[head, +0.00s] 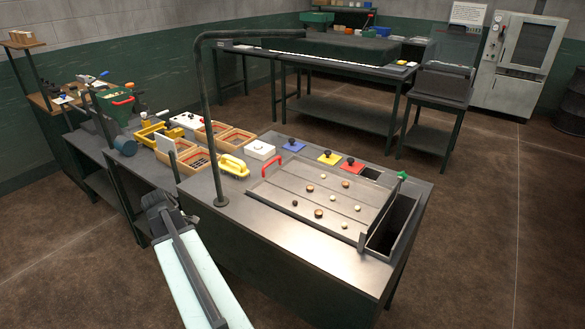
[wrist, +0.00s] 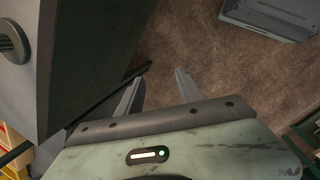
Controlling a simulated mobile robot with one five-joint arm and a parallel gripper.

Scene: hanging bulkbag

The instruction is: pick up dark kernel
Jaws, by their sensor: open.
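A small dark kernel (head: 295,203) lies near the front left of a shallow grey metal tray (head: 285,214) on the near workbench. Several brown and cream kernels lie spread over the same tray. My gripper (head: 158,203) is beyond the left front side of the bench in the head view, well apart from the kernels. The wrist view shows the gripper (wrist: 157,90) open and empty, with its two fingers apart over brown floor. No kernel shows in the wrist view.
A bent dark post (head: 213,120) rises from the bench left of the tray. A red handle (head: 271,165), a yellow-handled item (head: 233,166) and blue, yellow and red knobbed plates stand behind. A dark opening (head: 392,222) is at the bench's right end.

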